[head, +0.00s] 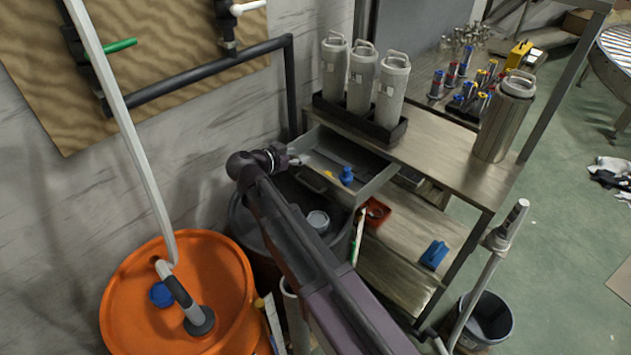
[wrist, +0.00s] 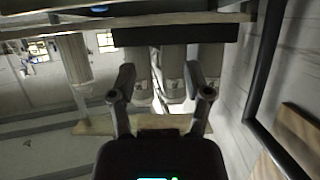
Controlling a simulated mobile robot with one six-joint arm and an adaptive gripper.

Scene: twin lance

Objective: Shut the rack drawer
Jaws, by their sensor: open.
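The rack drawer (head: 378,183) is pulled out beneath the rack's top shelf, and its open tray shows. A blue object (head: 346,175) lies inside it. The drawer's front, with a handle (head: 311,182), faces the lower left and is partly behind my arm. My gripper (head: 291,158) is at the left end of the drawer, near its front corner; I cannot tell whether it touches. In the wrist view, which looks upside down, my gripper (wrist: 162,82) has its two fingers apart with nothing held between them.
Grey canisters (head: 361,78) stand in a black tray on the rack top, with a steel canister (head: 502,118) to the right. A dark pipe (head: 291,85) runs along the wall behind my gripper. An orange drum (head: 130,300) stands at lower left. A red bin (head: 375,212) is below the drawer.

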